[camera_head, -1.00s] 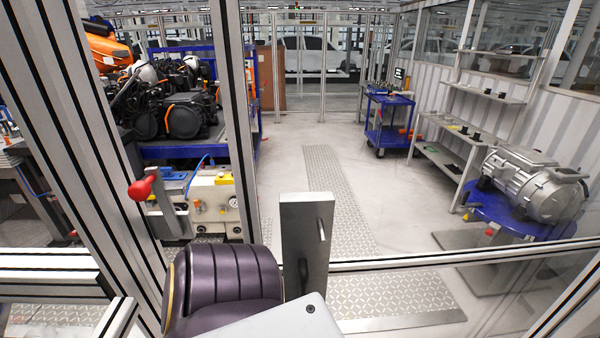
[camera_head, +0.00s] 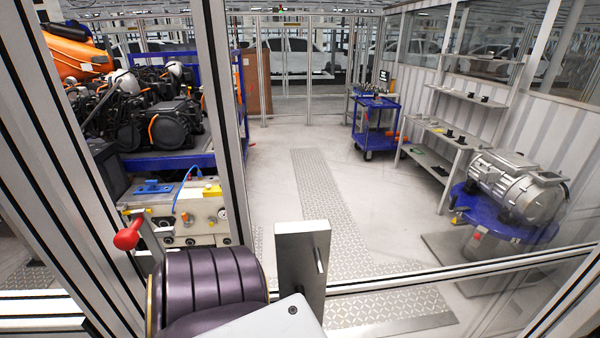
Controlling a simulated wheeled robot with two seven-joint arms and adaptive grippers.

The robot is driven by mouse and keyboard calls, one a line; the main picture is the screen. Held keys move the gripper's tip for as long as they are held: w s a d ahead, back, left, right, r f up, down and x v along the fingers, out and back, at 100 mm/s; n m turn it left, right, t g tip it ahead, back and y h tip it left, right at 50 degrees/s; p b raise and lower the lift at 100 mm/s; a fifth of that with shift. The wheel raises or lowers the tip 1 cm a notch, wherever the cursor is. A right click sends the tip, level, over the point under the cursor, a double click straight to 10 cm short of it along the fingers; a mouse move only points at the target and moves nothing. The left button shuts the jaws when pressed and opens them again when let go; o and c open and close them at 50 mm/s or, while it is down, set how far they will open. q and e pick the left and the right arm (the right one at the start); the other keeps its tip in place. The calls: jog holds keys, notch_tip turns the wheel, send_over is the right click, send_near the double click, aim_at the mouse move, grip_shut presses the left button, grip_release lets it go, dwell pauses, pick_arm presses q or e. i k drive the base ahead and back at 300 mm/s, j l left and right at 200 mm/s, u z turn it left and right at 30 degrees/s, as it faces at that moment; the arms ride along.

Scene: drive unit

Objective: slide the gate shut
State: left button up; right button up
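Aluminium framing stands directly in front of me, with a slanting post (camera_head: 219,110) at left of centre and a low horizontal rail (camera_head: 450,270) running right. I cannot tell which of these parts belongs to the gate. A flat grey metal plate (camera_head: 293,262) with a small peg on its face stands upright at bottom centre, left of the rail's visible middle. A dark ridged rounded part and a pale flat piece with a screw sit just below and left of it; they may be my own arm. I see no gripper fingers in this view.
A red-knobbed lever (camera_head: 128,238) is at lower left, near a heavier post (camera_head: 55,150). Beyond the frame are a blue rack (camera_head: 175,161) of dark parts, a blue cart (camera_head: 375,125) and a silver motor (camera_head: 518,185) on a blue stand. The floor between is clear.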

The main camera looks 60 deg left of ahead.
aim_at(302, 248)
jog(key=i+l+u, duration=0.1)
jog(key=l+u, duration=0.7)
jog(key=u, duration=0.15)
jog(key=l+u, duration=0.45)
jog(key=k+l+u, duration=0.1)
jog(key=l+u, duration=0.4)
jog(key=k+l+u, duration=0.15)
jog(key=u, duration=0.3)
jog(key=l, duration=0.1)
